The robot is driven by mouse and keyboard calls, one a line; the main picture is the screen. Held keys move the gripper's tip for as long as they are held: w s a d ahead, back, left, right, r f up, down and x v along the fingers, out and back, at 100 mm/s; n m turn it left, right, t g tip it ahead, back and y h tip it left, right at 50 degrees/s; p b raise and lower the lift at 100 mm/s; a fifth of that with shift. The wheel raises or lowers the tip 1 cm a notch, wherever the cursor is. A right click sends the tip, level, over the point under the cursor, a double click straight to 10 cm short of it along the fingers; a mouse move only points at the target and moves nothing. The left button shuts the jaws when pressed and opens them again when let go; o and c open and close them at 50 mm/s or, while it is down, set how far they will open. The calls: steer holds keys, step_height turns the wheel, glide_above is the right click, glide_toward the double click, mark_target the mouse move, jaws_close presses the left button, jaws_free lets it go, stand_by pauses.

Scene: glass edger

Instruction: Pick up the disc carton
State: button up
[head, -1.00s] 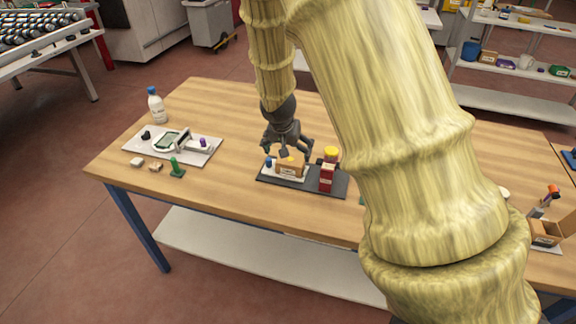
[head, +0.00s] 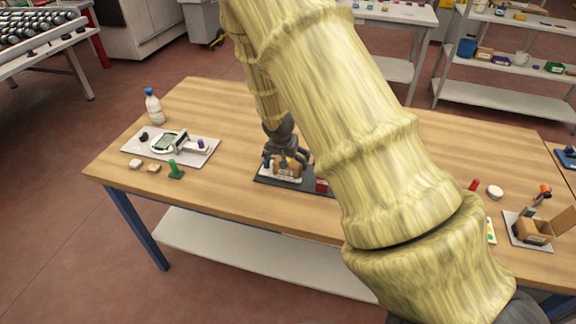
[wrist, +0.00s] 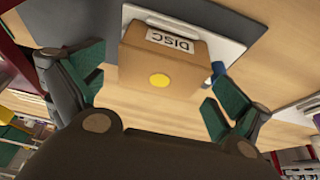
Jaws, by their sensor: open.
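The disc carton is a small brown box (wrist: 165,66) with a white DISC label and a yellow dot, seen between my fingers in the wrist view. In the head view the carton (head: 286,170) stands on the dark tray (head: 268,181), partly hidden by my gripper (head: 286,159). In the wrist view my gripper (wrist: 158,98) is open, with a green-padded finger on each side of the carton. The gap at both sides of the carton shows no contact.
A blue-capped item (wrist: 218,70) stands close beside the carton. A red box (head: 321,185) is at the tray's right, partly behind my arm. A light board with a scale (head: 165,142), a white bottle (head: 154,107) and a green stamp-like piece (head: 176,170) lie to the left.

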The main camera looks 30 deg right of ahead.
steer(key=shift+x, duration=0.95)
steer(key=c, duration=0.9)
